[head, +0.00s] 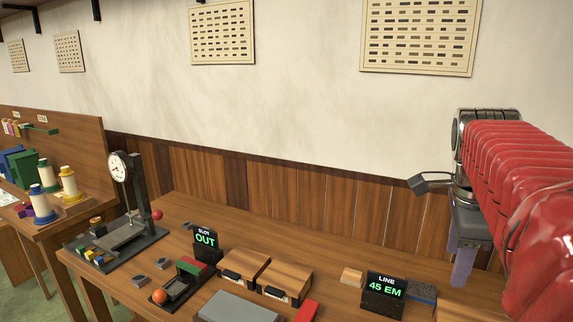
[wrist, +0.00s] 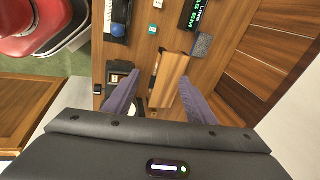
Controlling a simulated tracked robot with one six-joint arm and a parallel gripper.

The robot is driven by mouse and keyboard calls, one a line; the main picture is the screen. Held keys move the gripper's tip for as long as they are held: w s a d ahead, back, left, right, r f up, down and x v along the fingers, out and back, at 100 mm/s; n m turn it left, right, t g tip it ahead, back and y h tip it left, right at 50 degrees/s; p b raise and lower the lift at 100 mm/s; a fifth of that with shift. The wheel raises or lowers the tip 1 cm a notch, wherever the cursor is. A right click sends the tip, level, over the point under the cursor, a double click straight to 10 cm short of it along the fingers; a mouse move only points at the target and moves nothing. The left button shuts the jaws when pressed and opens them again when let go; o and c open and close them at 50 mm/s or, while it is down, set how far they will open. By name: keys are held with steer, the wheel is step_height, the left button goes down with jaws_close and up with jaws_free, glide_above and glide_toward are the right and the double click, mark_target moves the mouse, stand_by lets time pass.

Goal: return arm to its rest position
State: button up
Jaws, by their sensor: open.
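My arm reaches in from the right edge of the head view, with its red ribbed sleeve bent over the right part of the workbench (head: 335,240). My gripper (head: 462,262) hangs with its fingers pointing down, above the bench and to the right of the LINE display. The wrist view also shows my gripper (wrist: 159,78), with its two purple-grey fingers apart and nothing held between them. A wooden block (wrist: 169,78) shows beyond the fingers, apart from them.
On the bench stand a LINE display (head: 384,293) reading 45 EM, a SLOT display (head: 206,243) reading OUT, two wooden-lidded boxes (head: 286,280) and a dial gauge stand (head: 139,180). A side table (head: 50,225) with spools is at left. The wall lies behind.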

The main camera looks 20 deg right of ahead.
steer(key=a+f+n+t+y, duration=0.1)
steer(key=a+f+n, duration=0.3)
steer(key=a+n, duration=0.4)
steer(key=s+a+f+n+t+y, duration=0.1)
steer(key=a+f+n, duration=0.3)
steer(key=a+n, duration=0.5)
steer(key=a+f+n+t, duration=0.2)
steer(key=a+f+n, duration=0.3)
steer(key=a+n, duration=0.3)
steer(key=shift+s+a+n+y, duration=0.15)
steer(key=shift+a+n+y, duration=0.2)
steer(key=shift+a, duration=1.65)
